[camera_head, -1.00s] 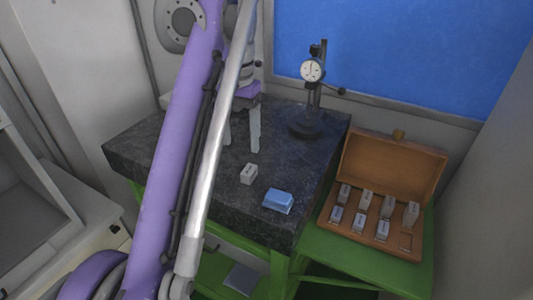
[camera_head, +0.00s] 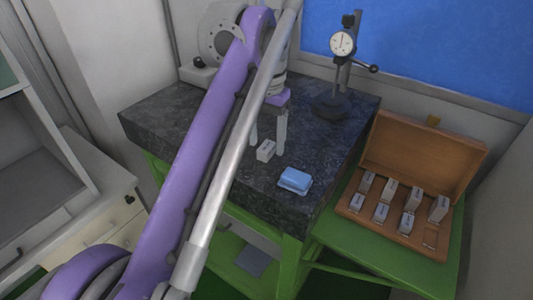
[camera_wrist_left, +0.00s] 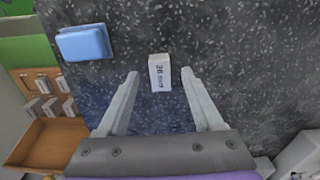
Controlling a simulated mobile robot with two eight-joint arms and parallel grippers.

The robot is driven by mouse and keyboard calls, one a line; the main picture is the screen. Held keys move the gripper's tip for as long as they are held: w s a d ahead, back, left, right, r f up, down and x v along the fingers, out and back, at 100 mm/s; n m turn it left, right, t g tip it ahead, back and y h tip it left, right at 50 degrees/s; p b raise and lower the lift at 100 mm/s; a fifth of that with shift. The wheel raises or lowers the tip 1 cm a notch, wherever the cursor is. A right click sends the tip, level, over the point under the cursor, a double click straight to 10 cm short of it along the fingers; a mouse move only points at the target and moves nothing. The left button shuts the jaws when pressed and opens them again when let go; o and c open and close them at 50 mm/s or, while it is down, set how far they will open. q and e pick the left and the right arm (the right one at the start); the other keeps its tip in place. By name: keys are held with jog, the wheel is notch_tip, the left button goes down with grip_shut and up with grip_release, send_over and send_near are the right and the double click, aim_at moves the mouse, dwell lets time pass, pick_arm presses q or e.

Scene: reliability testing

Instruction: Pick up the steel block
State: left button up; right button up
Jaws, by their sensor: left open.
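The steel block (camera_head: 266,150) is a small light-grey block lying on the dark speckled granite plate (camera_head: 330,150). In the left wrist view the steel block (camera_wrist_left: 160,73) shows dark lettering and lies just beyond and between the fingertips. My left gripper (camera_head: 268,147) is open and empty, its fingers pointing down close to the block. In the left wrist view the left gripper (camera_wrist_left: 160,74) has a finger on either side of the block's line, apart from it. My right gripper is in neither view.
A blue case (camera_head: 295,181) lies on the plate near the block. A dial gauge stand (camera_head: 331,105) stands at the back of the plate. An open wooden box (camera_head: 428,150) with several grey blocks sits on the green bench to the right.

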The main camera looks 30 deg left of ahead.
pick_arm(q)
jog(key=shift+f, duration=0.5)
grip_shut()
